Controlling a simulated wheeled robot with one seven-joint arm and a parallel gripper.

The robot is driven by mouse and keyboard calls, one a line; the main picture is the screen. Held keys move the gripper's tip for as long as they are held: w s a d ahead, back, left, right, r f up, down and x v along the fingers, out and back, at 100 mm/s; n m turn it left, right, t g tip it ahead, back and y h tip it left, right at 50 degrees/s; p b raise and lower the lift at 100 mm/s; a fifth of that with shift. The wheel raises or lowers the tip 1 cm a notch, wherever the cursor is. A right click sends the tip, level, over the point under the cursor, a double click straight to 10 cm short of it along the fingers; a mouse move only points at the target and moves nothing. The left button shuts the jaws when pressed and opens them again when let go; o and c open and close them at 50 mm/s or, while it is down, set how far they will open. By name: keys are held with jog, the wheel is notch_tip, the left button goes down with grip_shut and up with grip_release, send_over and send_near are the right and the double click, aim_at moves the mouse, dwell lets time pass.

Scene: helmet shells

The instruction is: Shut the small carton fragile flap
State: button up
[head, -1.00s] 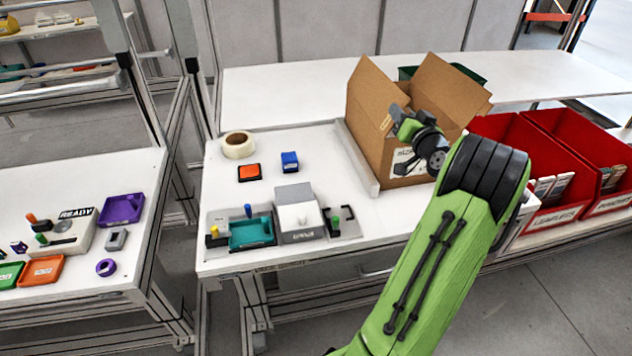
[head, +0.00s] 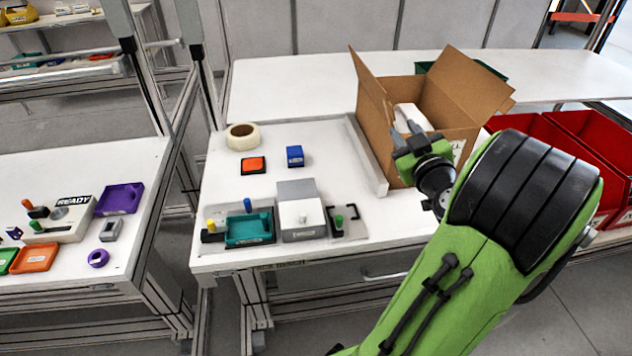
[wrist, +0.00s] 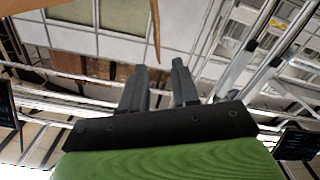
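The brown carton (head: 455,128) stands open on the white table, its left flap (head: 370,82) upright and another flap (head: 470,78) raised at the right. I cannot read a fragile mark on either. My gripper (head: 404,131) is in front of the carton's near left side and hides part of it. In the wrist view, the two dark fingers (wrist: 160,84) are apart with nothing between them. A thin brown edge (wrist: 155,30), probably a carton flap, shows beyond the fingertips.
A white item (head: 408,117) shows inside the carton. A pale rail (head: 367,155) runs along its left. Red bins (head: 590,130) stand at the right. A tape roll (head: 243,136), orange pad (head: 253,165) and blue block (head: 295,156) lie left, with clear table between.

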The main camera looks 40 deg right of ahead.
jog(key=a+b+v, duration=0.1)
jog(key=b+v, duration=0.1)
jog(key=v, duration=0.4)
jog(key=w+a+n+g+y+p, duration=0.1)
jog(key=w+a+y, duration=0.3)
jog(key=a, duration=0.4)
jog(key=w+a+f+n+g+y+p, duration=0.1)
jog(key=w+a+n+g+y+p, duration=0.1)
jog(key=a, duration=0.6)
jog(key=w+n+y+p, duration=0.1)
jog(key=w+y+p, duration=0.1)
jog(key=w, duration=0.1)
jog(key=shift+f+y, duration=0.3)
jog(key=shift+y, duration=0.1)
jog(key=shift+a, duration=0.1)
